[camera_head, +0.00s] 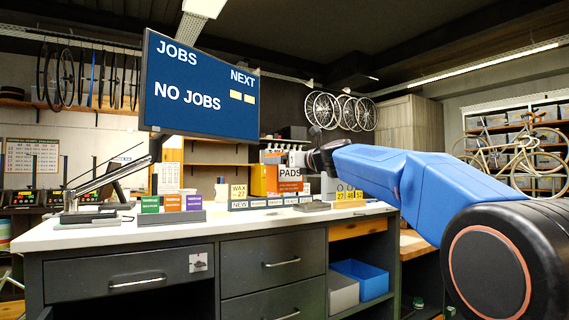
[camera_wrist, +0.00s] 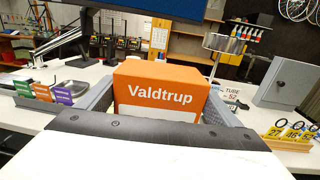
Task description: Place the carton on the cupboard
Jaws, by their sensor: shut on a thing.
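An orange carton (camera_wrist: 160,88) marked "Valdtrup", with a white lower part, sits between the two grey fingers of my gripper (camera_wrist: 160,104) in the wrist view. The gripper is shut on it. In the head view my gripper (camera_head: 308,163) is above the bench by an orange box (camera_head: 289,182) with a white "PADS" panel; I cannot tell whether this is the held carton. A grey cupboard (camera_wrist: 286,84) with a small round knob stands on the bench, right of the carton and apart from it in the wrist view.
The white bench top (camera_head: 110,232) carries green, orange and purple packets (camera_head: 172,204), a row of labelled slots (camera_head: 270,202) and yellow number tags (camera_head: 350,195). A monitor (camera_head: 200,85) reading "NO JOBS" rises above it. Blue bin (camera_head: 360,279) sits below.

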